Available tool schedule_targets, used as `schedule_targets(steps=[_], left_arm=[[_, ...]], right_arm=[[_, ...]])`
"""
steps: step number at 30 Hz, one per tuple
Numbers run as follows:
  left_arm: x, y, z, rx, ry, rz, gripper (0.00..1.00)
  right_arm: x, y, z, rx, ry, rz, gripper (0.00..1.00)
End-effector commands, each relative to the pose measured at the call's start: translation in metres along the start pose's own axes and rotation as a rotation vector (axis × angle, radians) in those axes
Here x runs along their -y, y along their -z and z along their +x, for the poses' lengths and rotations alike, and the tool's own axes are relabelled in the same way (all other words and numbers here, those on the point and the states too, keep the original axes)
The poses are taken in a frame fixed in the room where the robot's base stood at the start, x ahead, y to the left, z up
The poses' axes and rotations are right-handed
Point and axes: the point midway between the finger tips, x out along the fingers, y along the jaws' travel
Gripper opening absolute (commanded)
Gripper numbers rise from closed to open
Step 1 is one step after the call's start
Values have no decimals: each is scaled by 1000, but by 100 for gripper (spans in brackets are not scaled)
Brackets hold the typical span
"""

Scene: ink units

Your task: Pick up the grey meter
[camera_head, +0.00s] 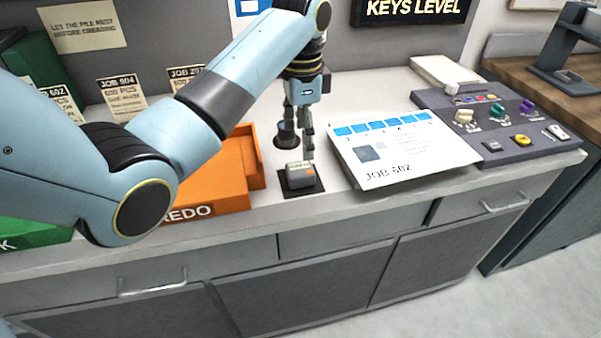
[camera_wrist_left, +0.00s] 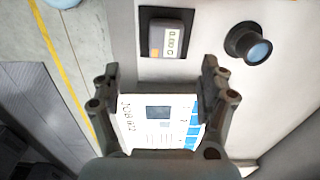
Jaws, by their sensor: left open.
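The grey meter (camera_head: 299,177) is a small box with a display and an orange patch. It sits on a small dark pad (camera_head: 316,190) near the front of the counter, right of the orange tray. In the left wrist view the meter (camera_wrist_left: 172,40) lies on the pad near the top, beyond my fingertips. My left gripper (camera_head: 298,132) is pointed down, open and empty. It appears above and slightly behind the meter, apart from it. In the left wrist view my open fingers (camera_wrist_left: 160,75) frame the job sheet. My right gripper is out of view.
A dark round-topped piece (camera_head: 285,138) stands just behind the meter; it also shows in the left wrist view (camera_wrist_left: 247,43). The orange tray (camera_head: 257,178) is left, the JOB 602 sheet (camera_head: 400,160) right, and the control panel (camera_head: 490,147) farther right.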

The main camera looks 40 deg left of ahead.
Motion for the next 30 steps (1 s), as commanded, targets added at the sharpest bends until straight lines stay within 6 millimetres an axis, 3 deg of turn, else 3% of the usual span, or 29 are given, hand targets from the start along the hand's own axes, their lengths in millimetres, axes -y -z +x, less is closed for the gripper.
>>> schedule_targets(steps=[22,30], left_arm=[[10,1,94,5,-10,13,77],[10,1,104,3,-8,13,77]], right_arm=[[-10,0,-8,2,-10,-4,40],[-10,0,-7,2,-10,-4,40]])
